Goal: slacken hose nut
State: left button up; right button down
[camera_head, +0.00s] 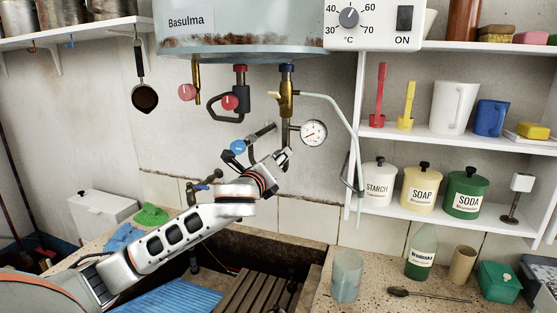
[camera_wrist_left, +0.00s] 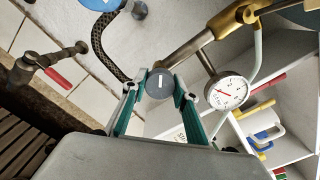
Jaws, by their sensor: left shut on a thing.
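The hose nut (camera_wrist_left: 159,84) shows in the left wrist view as a dark grey round piece with a short pale mark on its face. A dark braided hose (camera_wrist_left: 103,45) curves down towards it from beside a blue disc (camera_wrist_left: 100,4). My left gripper (camera_wrist_left: 158,88) is shut on the nut, with one teal finger on each side. In the head view my left gripper (camera_head: 276,160) is below the boiler, left of the pressure gauge (camera_head: 313,133), and its fingers hide the nut. The gauge also shows in the left wrist view (camera_wrist_left: 228,91). My right gripper is in neither view.
The boiler (camera_head: 255,30) hangs above with red-handled valves and a brass valve (camera_head: 287,98). A pale pipe (camera_head: 345,118) runs down to the right of the gauge. A tap (camera_head: 205,187) and the stone trough (camera_head: 308,255) are below. Shelves with jars stand right.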

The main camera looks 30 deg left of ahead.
pick_arm(q)
jog(key=n, duration=0.4)
jog(key=shift+n, duration=0.3)
jog(key=n, duration=0.4)
jog(key=shift+n, duration=0.3)
jog(key=n, duration=0.3)
jog(key=shift+n, duration=0.3)
jog(key=n, duration=0.3)
jog(key=shift+n, duration=0.7)
jog(key=o, duration=1.1)
